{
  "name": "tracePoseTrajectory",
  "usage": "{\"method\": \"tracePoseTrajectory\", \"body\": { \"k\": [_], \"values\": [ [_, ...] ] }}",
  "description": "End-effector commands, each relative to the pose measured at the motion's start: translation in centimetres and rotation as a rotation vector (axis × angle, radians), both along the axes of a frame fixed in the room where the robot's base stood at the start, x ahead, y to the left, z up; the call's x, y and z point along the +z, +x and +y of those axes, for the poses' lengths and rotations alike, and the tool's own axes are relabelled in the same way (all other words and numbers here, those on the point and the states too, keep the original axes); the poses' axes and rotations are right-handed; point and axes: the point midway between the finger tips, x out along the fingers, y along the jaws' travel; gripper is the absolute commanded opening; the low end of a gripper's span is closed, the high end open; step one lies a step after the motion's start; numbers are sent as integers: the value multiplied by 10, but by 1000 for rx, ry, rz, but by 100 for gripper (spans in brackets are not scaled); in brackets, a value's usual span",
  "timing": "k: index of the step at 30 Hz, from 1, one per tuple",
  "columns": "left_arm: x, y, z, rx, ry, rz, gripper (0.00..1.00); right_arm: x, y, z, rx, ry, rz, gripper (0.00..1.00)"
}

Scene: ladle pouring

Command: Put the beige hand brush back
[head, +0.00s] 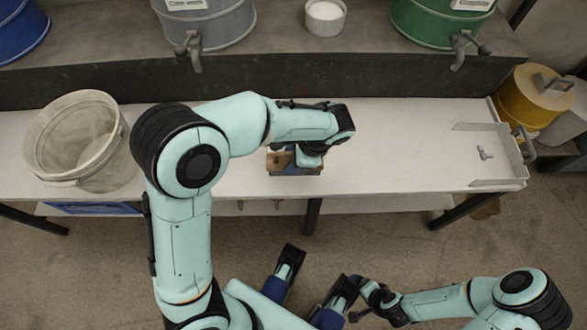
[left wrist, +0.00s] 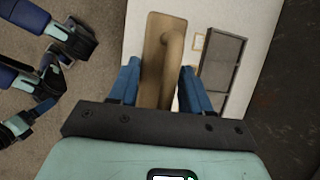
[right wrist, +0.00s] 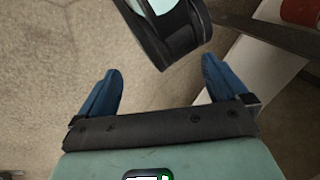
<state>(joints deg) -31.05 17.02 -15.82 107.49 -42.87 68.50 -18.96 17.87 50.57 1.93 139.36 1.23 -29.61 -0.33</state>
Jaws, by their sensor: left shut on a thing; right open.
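The beige hand brush (left wrist: 160,45) shows in the left wrist view as a brown-beige block with a raised curved handle. Its handle lies between the two blue fingers of my left gripper (left wrist: 160,78), which is shut on it. In the head view my left gripper (head: 302,157) is over the middle of the white bench, with part of the brush (head: 279,160) showing beside the fingers. My arm hides the rest, and I cannot tell whether the brush touches the bench. My right gripper (right wrist: 163,85) is open and empty, low in front of the bench.
The white bench (head: 400,140) has clear room right of my left arm. A translucent bucket (head: 75,140) stands at its left and a grey-edged holder (head: 508,183) at its right. A grey framed panel (left wrist: 222,62) is close to the brush. Metal drums (head: 215,20) stand on the raised back ledge.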

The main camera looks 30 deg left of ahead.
Motion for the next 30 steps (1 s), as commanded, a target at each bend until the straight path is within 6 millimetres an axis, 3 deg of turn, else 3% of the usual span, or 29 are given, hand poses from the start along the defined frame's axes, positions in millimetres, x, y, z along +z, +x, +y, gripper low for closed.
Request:
{"method": "tracePoseTrajectory", "body": {
  "k": [5, 13, 26, 27, 29, 30],
  "values": [
    [-15, 0, 0, -1, 1, 1, 13, -6, 7, -3, -8, -8, -18, 100],
    [-60, 0, 0, 0, 0, 2, 13, -22, 28, -14, -31, -36, -75, 100],
    [-65, 0, 0, 1, -1, -1, 13, -22, 32, -16, -34, -40, -84, 100],
    [-65, 0, 0, 1, -1, -1, 55, -22, 32, -16, -35, -42, -85, 100],
    [-65, 0, 0, 0, 0, -2, 74, -22, 32, -16, -34, -42, -85, 100],
    [-65, 0, 0, 1, -1, -1, 74, -22, 32, -16, -35, -41, -84, 100]
  ]
}}
